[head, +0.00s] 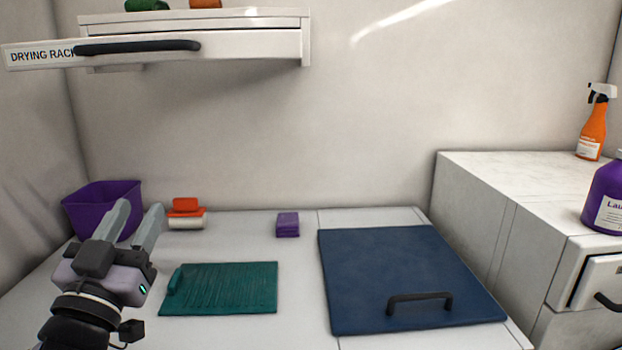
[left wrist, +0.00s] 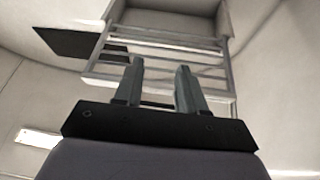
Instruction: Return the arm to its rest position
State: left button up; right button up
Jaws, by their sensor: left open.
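My left gripper (head: 136,226) is raised at the lower left of the head view, in front of the purple bin. Its two grey fingers are apart and point up and away, with nothing between them. In the left wrist view the fingers (left wrist: 160,85) are also apart and empty. Behind them is a pale slatted rack (left wrist: 170,60); I cannot tell its distance from the fingers. My right gripper is in neither view.
The purple bin (head: 85,208), an orange-topped brush (head: 187,212), purple block (head: 288,225), green mat (head: 225,288) and blue panel (head: 400,265) are on the worktop. The drying rack (head: 220,45) hangs above. A cabinet (head: 500,215) at right bears an orange spray bottle (head: 592,130) and purple jug (head: 606,195).

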pick_arm(q)
jog(key=s+a+f+n+g+y, duration=0.1)
jog(key=s+f+g, duration=0.35)
jog(key=f, duration=0.75)
jog(key=s+a+f+n+g+y, duration=0.1)
jog(key=s+f+g+y, duration=0.15)
jog(key=f+g, duration=0.6)
jog(key=s+d+f+m+g+h, duration=0.25)
jog(key=s+f+g, duration=0.35)
jog(key=s+f, duration=1.15)
jog(key=w+d+f+t+h, duration=0.2)
jog(key=w+f+t, duration=0.3)
jog(key=f, duration=0.3)
jog(key=shift+d+f+t+b, duration=0.15)
jog(key=shift+d+t+b, duration=0.15)
jog(key=shift+t, duration=0.5)
